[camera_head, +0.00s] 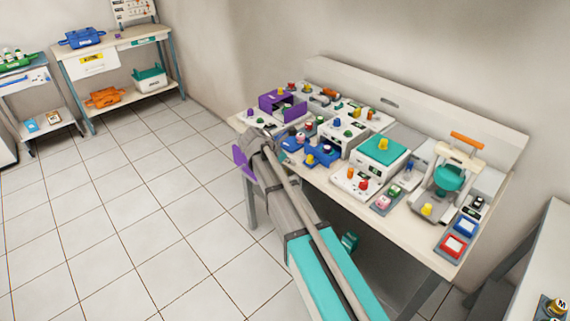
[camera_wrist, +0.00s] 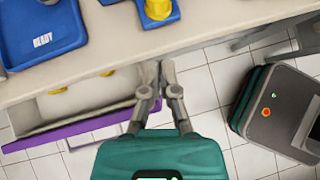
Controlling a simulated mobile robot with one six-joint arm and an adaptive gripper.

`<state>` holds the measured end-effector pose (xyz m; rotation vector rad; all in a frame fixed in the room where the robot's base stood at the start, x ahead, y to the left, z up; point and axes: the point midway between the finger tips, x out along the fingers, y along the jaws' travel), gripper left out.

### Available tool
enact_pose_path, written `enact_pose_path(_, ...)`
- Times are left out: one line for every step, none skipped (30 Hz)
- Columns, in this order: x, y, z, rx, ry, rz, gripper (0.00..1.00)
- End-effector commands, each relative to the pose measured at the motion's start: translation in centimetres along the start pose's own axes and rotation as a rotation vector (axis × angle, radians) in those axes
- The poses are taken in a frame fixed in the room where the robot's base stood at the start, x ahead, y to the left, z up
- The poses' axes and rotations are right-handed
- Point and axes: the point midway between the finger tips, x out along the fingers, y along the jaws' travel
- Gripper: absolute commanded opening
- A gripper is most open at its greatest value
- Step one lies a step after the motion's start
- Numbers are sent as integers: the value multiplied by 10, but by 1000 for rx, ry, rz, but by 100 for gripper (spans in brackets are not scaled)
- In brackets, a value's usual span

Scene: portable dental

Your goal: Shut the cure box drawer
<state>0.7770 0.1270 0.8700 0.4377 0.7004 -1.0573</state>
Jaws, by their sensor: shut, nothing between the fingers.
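An open drawer with a purple front (camera_wrist: 75,130) juts out from under the bench edge in the wrist view. Its pale inside (camera_wrist: 85,95) shows, with small yellow items in it. In the head view part of the purple drawer front (camera_head: 242,162) sticks out left of my arm, which hides the rest. My gripper (camera_wrist: 159,66) is shut and empty, at the right end of the drawer, close to the purple front's end. I cannot tell whether it touches. In the head view my gripper's fingers are hard to make out against the bench.
The bench top (camera_wrist: 120,30) holds a blue tray marked READY (camera_wrist: 45,38) and a yellow piece on a blue base (camera_wrist: 158,10). In the head view a purple box (camera_head: 270,102) and several devices crowd the bench. The tiled floor (camera_head: 130,220) left of it is clear.

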Motion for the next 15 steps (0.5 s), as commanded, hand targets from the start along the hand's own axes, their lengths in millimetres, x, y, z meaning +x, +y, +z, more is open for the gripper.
enact_pose_path(9,0,-2,1,0,-1,0)
enact_pose_path(12,0,-2,1,0,-1,0)
enact_pose_path(14,0,6,3,0,-2,0)
enact_pose_path(16,0,9,3,0,-2,0)
enact_pose_path(18,0,12,3,0,-2,0)
enact_pose_path(21,0,15,2,0,-2,0)
enact_pose_path(24,0,17,2,0,-2,0)
enact_pose_path(26,0,19,2,0,-1,0)
enact_pose_path(28,0,22,1,0,-1,0)
enact_pose_path(29,0,23,1,0,-1,0)
enact_pose_path(31,0,24,1,0,-1,0)
enact_pose_path(32,0,26,1,0,-1,0)
enact_pose_path(33,0,26,1,0,-1,0)
enact_pose_path(34,0,27,1,0,-1,0)
enact_pose_path(34,0,28,1,0,-1,0)
